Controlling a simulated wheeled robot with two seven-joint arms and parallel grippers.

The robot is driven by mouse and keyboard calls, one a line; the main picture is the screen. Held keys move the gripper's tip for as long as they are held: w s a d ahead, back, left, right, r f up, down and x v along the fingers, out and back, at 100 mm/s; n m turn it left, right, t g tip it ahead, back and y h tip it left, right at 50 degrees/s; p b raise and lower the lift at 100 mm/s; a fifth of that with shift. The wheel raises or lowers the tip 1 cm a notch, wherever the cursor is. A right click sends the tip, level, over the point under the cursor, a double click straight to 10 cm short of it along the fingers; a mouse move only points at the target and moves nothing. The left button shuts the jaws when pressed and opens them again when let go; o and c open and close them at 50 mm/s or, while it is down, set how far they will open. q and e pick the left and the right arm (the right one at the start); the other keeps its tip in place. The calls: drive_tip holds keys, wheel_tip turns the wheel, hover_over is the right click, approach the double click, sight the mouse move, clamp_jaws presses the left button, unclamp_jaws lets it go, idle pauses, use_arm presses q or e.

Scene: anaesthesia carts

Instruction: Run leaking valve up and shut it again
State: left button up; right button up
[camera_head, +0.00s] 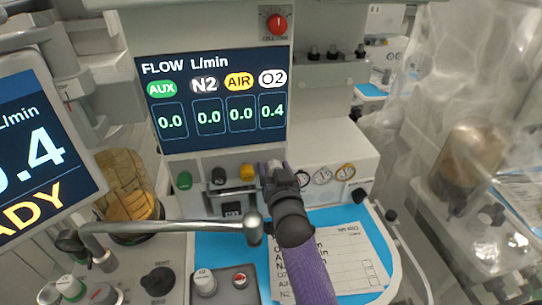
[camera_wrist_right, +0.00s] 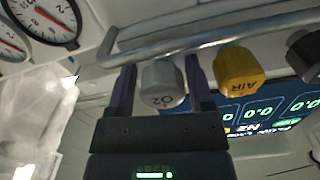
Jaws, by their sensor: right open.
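The flow display (camera_head: 212,100) reads AUX 0.0, N2 0.0, AIR 0.0 and O2 0.4. Below it is a row of valve knobs: a green one (camera_head: 184,180), a black one (camera_head: 218,175), the yellow AIR knob (camera_head: 247,172) and the O2 knob, largely hidden by my gripper. In the right wrist view the pale O2 knob (camera_wrist_right: 163,88) sits between the two fingers of my right gripper (camera_wrist_right: 160,75). The jaws are open, one finger on each side of it. The yellow AIR knob (camera_wrist_right: 238,74) is just to the right. My left gripper is out of view.
A grey rail (camera_wrist_right: 190,40) runs along the knobs, close to my fingers. Pressure gauges (camera_head: 322,176) are to the right. A red knob (camera_head: 277,24) is above the display. A side monitor (camera_head: 40,150) stands left; a paper form (camera_head: 340,260) lies on the blue worktop.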

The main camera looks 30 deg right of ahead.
drive_tip(key=shift+r, duration=0.1)
drive_tip(key=shift+s+a+r, duration=0.1)
drive_tip(key=shift+s, duration=0.2)
drive_tip(key=shift+c, duration=0.8)
clamp_jaws()
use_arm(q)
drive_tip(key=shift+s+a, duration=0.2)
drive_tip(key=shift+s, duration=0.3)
use_arm(e)
drive_tip(key=shift+n, duration=0.3)
